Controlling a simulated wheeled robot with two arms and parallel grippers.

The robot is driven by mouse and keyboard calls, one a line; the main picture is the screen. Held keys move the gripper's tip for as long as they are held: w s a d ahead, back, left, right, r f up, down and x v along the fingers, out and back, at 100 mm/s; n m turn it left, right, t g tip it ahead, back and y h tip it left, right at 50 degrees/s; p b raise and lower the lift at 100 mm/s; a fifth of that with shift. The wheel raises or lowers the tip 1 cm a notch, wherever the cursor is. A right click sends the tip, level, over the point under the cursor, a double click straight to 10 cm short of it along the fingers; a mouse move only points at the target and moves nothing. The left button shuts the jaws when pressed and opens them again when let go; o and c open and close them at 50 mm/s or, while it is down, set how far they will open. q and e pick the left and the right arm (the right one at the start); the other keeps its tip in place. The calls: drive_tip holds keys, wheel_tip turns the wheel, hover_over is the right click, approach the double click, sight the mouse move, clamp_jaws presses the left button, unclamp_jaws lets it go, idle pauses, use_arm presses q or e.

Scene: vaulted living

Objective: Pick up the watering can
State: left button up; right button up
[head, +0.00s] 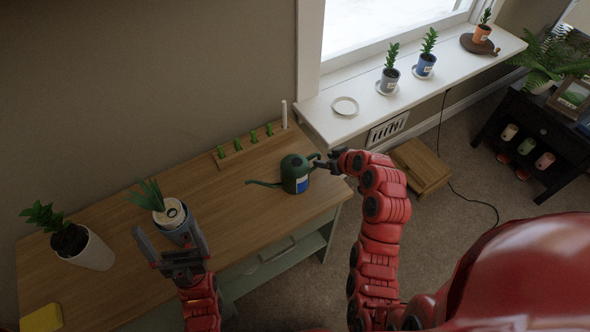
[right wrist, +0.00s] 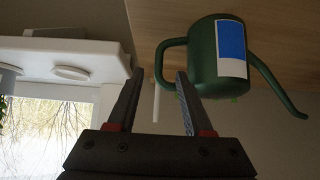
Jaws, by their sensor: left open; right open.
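The dark green watering can (head: 296,172) stands on the wooden desk (head: 135,225), with its long spout pointing left and its handle on the right. It carries a blue and white label. My right gripper (head: 325,163) is at the handle side of the can. My left gripper (head: 172,250) is open and upright over the desk's front left, in front of a blue-grey pot.
A white planter (head: 95,252), the blue-grey pot (head: 178,224) with a green plant and a yellow block (head: 42,319) are on the desk's left. A wooden strip (head: 250,146) with green pegs lies behind the can. The windowsill (head: 335,118) holds potted plants and a saucer.

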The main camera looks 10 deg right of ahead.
sight(319, 157)
drive_tip(key=p+x, duration=0.1)
drive_tip(key=x, duration=0.2)
drive_tip(key=shift+w+a+f, duration=0.15)
drive_tip(key=shift+f, duration=0.05)
drive_tip(key=shift+w+a+f+p, duration=0.1)
drive_tip(key=shift+w+f+p, duration=0.35)
drive_tip(key=shift+p, duration=0.2)
drive_tip(key=p+x, duration=0.1)
drive_tip(key=x, duration=0.1)
drive_tip(key=shift+w+f, duration=0.2)
drive_tip(key=shift+f, duration=0.15)
drive_tip(key=shift+w+a+f+p, duration=0.1)
drive_tip(key=shift+w+f+p, duration=0.25)
drive_tip(key=shift+f, duration=0.15)
clamp_jaws()
idle(0.3)
